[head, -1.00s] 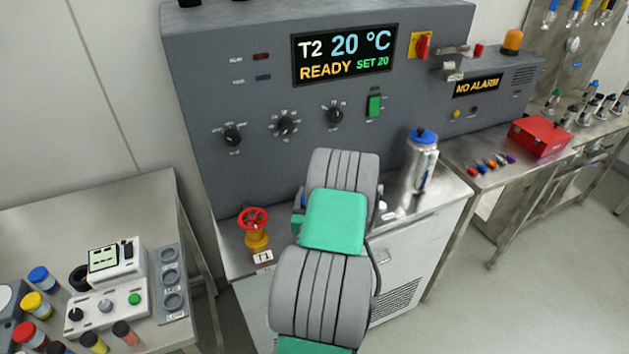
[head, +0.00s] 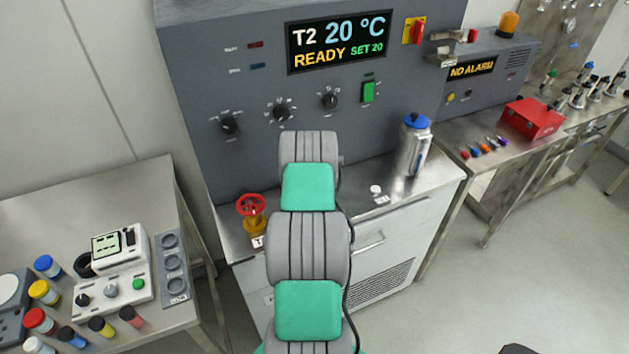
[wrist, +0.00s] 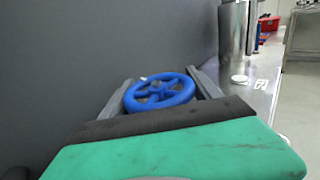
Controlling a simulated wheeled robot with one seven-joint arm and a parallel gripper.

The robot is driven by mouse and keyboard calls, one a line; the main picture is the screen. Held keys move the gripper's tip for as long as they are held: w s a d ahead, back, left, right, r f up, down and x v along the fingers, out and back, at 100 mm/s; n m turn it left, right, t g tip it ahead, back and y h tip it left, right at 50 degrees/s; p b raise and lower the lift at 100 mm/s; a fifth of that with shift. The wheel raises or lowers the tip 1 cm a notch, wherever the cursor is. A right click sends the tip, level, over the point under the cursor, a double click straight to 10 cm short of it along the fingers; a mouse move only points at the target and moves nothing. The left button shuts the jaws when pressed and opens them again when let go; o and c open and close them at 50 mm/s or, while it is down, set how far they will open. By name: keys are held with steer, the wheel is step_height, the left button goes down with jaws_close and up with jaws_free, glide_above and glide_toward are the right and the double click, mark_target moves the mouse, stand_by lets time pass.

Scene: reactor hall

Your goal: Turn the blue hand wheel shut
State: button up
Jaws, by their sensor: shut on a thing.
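The blue hand wheel (wrist: 160,91) shows in the wrist view, its spoked rim lying nearly flat. My gripper (wrist: 162,86) has one grey finger on each side of the wheel, and it is shut on the wheel's rim. The wheel's stem and underside are hidden behind my gripper's dark and green body. In the head view, my grey and green arm covers the blue wheel and my gripper.
A red hand wheel (head: 251,204) on a yellow valve stands left of my arm. A steel flask (head: 414,146) with a blue lid and a small white disc (head: 375,189) are to the right. The grey control panel (head: 200,80) rises close behind.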

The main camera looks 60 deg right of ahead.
steer(key=o, duration=1.4)
steer(key=shift+c, duration=0.2)
steer(key=shift+r, duration=1.5)
steer(key=s+a+r, duration=0.1)
steer(key=a+r, duration=0.1)
steer(key=r, duration=0.1)
steer(key=s+a+r, duration=0.1)
steer(key=r, duration=0.1)
steer(key=shift+s+a+r, duration=0.1)
steer(key=shift+s+r, duration=0.1)
steer(key=shift+s, duration=0.15)
steer(key=s+a+r, duration=0.4)
steer(key=s+a, duration=0.2)
steer(key=a, duration=0.1)
steer(key=shift+a+r+b, duration=0.3)
steer(key=shift+b, duration=0.15)
steer(key=shift+s, duration=0.1)
